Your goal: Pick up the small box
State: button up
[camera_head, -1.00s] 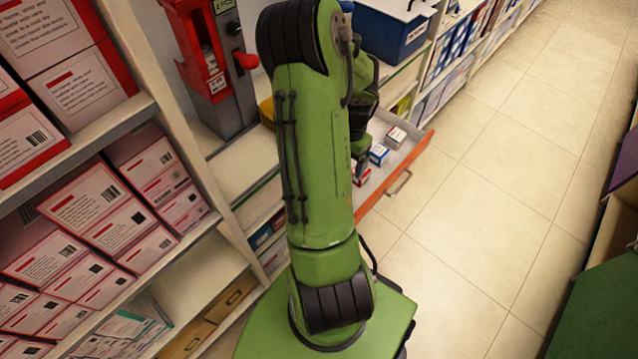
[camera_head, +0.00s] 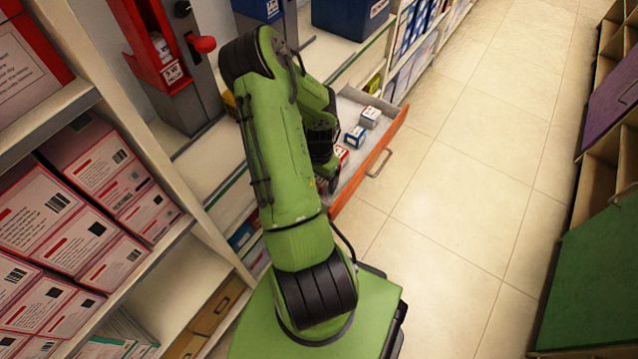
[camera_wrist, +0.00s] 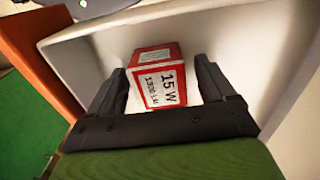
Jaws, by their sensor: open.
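A small red and white box (camera_wrist: 157,80) marked "15 W" lies in the open drawer (camera_wrist: 255,42) in the wrist view. My gripper (camera_wrist: 165,88) is open, with one dark finger on each side of the box. I cannot tell whether the fingers touch it. In the head view the red and white box (camera_head: 341,153) shows partly beside my gripper (camera_head: 328,183), which is mostly hidden by my green arm. The drawer (camera_head: 372,168) has an orange front and a metal handle.
A blue and white box (camera_head: 354,137) and a grey-white box (camera_head: 370,117) lie in the drawer farther back. Shelves with red and white cartons (camera_head: 90,200) stand at the left. A red and grey device (camera_head: 165,65) stands on the counter. The tiled floor (camera_head: 460,200) is clear at the right.

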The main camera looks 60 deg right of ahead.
jog(key=shift+c, duration=0.5)
jog(key=c, duration=1)
